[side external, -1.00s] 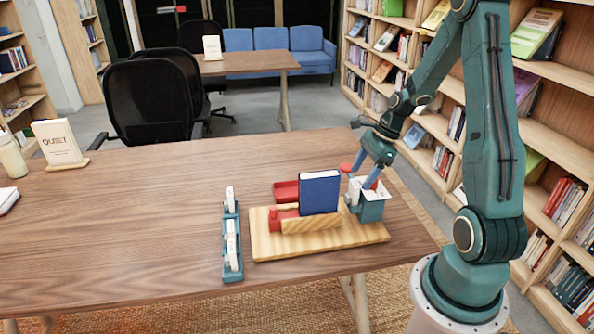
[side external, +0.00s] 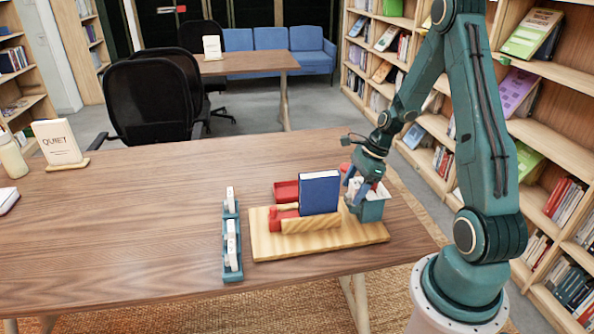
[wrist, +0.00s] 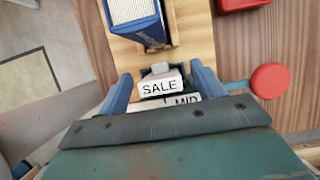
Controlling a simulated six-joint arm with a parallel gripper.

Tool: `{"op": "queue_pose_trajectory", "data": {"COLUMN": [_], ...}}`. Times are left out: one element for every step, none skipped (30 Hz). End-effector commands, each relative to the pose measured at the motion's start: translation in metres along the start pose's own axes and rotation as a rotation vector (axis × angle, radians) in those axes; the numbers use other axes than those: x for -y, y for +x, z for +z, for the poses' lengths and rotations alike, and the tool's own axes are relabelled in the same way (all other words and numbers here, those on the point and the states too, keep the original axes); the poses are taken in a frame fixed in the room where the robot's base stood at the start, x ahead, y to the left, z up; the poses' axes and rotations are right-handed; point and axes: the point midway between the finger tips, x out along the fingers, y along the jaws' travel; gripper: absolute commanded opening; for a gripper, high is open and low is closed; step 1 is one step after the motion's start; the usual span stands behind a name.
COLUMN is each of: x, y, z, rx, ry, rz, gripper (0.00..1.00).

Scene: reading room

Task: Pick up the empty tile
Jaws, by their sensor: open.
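A teal box (side external: 371,211) stands at the right end of a wooden board and holds white tiles. In the wrist view, one tile reads "SALE" (wrist: 161,87) and a partly covered one behind it starts with "MID" (wrist: 187,100). A small plain grey piece (wrist: 160,68) shows just beyond the "SALE" tile. I cannot tell whether it is a blank tile. My gripper (wrist: 160,83) is open, pointing down, with its blue fingers on either side of the "SALE" tile. It also shows low over the teal box in the side view (side external: 358,190). No tile label reads "empty".
A blue book (side external: 319,193) stands on the wooden board (side external: 265,243), close left of my gripper. A red tray (side external: 286,190) and a red round knob (wrist: 270,80) are nearby. A teal rack (side external: 232,268) with white pieces is left of the board.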

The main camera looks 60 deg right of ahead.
Motion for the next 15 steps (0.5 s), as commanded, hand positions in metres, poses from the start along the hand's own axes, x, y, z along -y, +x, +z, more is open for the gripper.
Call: {"op": "queue_pose_trajectory", "data": {"x": [0.0001, 0.0001, 0.0001, 0.0001, 0.0001, 0.0002, 0.0002, 0.0002, 0.0002, 0.0002, 0.0002, 0.0002, 0.0002, 0.0002, 0.0002], "y": [-0.0001, -0.0002, -0.0002, -0.0003, -0.0003, -0.0003, -0.0003, -0.0003, -0.0004, -0.0004, -0.0004, -0.0004, -0.0004, -0.0004, -0.0004], "z": [0.0, 0.0, 0.0, 0.0, 0.0, 0.0, 0.0, 0.0, 0.0, 0.0, 0.0, 0.0, 0.0, 0.0, 0.0], "rx": [0.0, 0.0, 0.0, 0.0, 0.0, 0.0, 0.0, 0.0, 0.0, 0.0, 0.0, 0.0, 0.0, 0.0, 0.0], "ry": [0.0, 0.0, 0.0, 0.0, 0.0, 0.0, 0.0, 0.0, 0.0, 0.0, 0.0, 0.0, 0.0, 0.0, 0.0], "rz": [0.0, 0.0, 0.0, 0.0, 0.0, 0.0, 0.0, 0.0, -0.001, -0.001, -0.001, -0.001, -0.001, -0.001, -0.001], "gripper": [0.67, 0.67, 0.67, 0.67, 0.67, 0.67, 0.67, 0.67, 0.61, 0.56, 0.5, 0.42, 0.36, 0.3, 0.22]}}
